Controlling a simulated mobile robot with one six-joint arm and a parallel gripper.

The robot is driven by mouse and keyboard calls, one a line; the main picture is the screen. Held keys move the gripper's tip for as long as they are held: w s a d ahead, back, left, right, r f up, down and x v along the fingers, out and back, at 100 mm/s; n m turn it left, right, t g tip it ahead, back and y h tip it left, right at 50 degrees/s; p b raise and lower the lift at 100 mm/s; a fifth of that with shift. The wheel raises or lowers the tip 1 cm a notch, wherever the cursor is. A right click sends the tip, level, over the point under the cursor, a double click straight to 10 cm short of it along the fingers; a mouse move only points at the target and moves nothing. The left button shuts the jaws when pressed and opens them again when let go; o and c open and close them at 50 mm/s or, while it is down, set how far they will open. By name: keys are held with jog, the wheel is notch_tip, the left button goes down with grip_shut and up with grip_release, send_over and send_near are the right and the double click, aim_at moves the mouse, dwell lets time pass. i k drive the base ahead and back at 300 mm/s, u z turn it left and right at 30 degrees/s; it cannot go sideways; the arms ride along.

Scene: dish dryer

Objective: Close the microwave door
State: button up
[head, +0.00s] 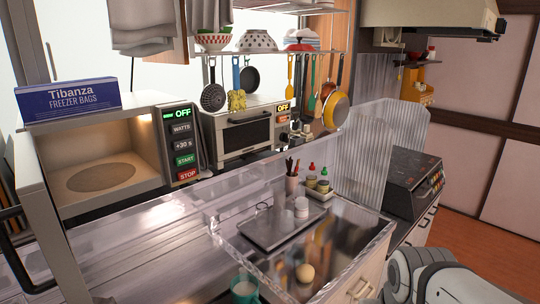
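The microwave (140,108) is at the left of the head view, with its lit, empty cavity and round turntable (100,177) showing. Its door (50,240) stands open, swung out from the left side toward me and seen nearly edge-on. A dark handle (8,238) is on the door's outer left side. The door's lower end is cut off by the frame. The control panel (182,145) reads OFF. My gripper is not in view; only a rounded grey-white part of my own body shows at the bottom right, far from the door.
A blue freezer bag box (68,98) lies on the microwave. A toaster oven (245,130) stands to its right under hanging utensils. In front are a clear-edged counter, a tray (270,228) and a teal cup (244,288). A ribbed clear panel (380,150) and stove (412,182) stand right.

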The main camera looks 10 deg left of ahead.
aim_at(33, 189)
jog(key=u, duration=0.25)
jog(key=k, duration=1.05)
jog(key=u, duration=1.05)
jog(key=i, duration=1.05)
jog(key=u, duration=0.3)
jog(key=k, duration=0.5)
jog(key=u, duration=0.3)
jog(key=i, duration=0.6)
jog(key=z, duration=0.25)
